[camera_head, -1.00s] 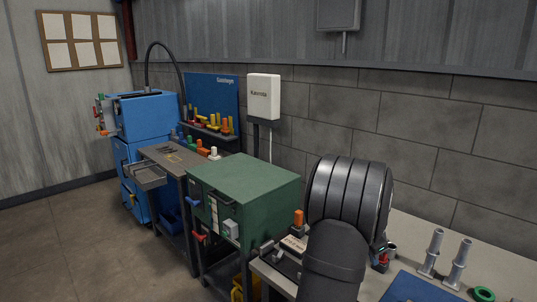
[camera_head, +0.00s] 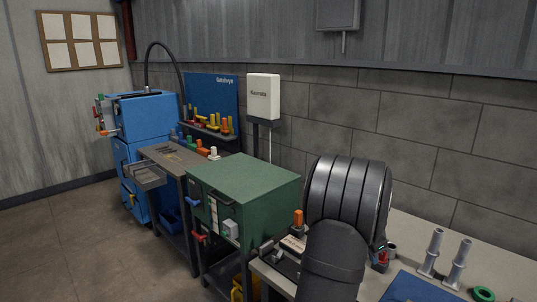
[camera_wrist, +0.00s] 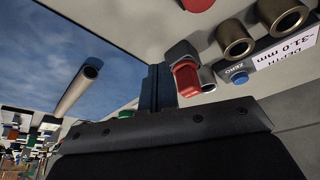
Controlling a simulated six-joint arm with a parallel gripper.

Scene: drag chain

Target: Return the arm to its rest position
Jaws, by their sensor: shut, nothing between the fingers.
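My gripper (camera_wrist: 158,86) shows in the wrist view as a pair of narrow dark fingers pressed together, with nothing between them. Its broad black body fills the bottom of that view. In the head view my black ribbed arm stands over the near bench (camera_head: 425,232), and the gripper's fingertips are hidden there.
A red-and-black part (camera_wrist: 187,78), a device with a depth display (camera_wrist: 270,62) and a grey post (camera_wrist: 76,90) lie near the gripper in the wrist view. The head view shows two grey posts (camera_head: 458,263), a green ring (camera_head: 483,294) and a green cabinet (camera_head: 245,185).

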